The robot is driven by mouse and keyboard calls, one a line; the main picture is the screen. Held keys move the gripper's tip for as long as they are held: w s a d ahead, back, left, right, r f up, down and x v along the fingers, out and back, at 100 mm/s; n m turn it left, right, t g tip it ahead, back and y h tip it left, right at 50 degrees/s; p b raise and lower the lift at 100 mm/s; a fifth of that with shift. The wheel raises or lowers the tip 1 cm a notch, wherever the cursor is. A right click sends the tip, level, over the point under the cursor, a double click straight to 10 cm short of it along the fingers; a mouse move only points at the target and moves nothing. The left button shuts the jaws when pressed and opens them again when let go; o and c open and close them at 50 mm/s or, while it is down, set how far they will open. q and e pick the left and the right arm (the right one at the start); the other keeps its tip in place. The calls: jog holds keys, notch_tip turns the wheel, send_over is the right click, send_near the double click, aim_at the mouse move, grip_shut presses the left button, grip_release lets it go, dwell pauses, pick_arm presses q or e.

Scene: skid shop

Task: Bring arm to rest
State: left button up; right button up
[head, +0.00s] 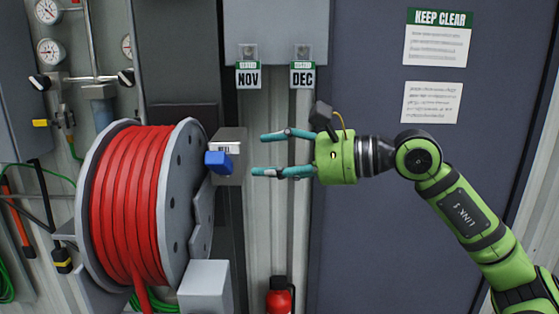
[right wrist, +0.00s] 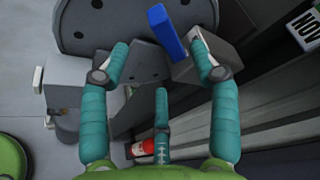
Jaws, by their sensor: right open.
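My right gripper (head: 270,154) is at the centre of the head view, on a green arm that comes in from the right. Its teal fingers point left and are spread apart with nothing between them. In the right wrist view the open fingers (right wrist: 165,62) show too. A blue lever (head: 218,160) sits on a grey box (head: 229,148) just left of the fingertips, with a visible gap in the head view. The lever (right wrist: 166,34) shows beyond the fingers in the wrist view. My left gripper is not in view.
A reel of red hose (head: 132,200) stands at the left, beside pressure gauges (head: 49,51). A red extinguisher (head: 279,298) is at the bottom. Tags NOV (head: 248,77) and DEC (head: 303,77) hang above the gripper. A dark door (head: 365,240) with a KEEP CLEAR sign (head: 438,38) is behind the arm.

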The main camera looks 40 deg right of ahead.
jog(key=shift+s+d+r, duration=0.1)
jog(key=shift+s+d, duration=0.15)
jog(key=shift+s, duration=0.25)
jog(key=shift+w, duration=0.1)
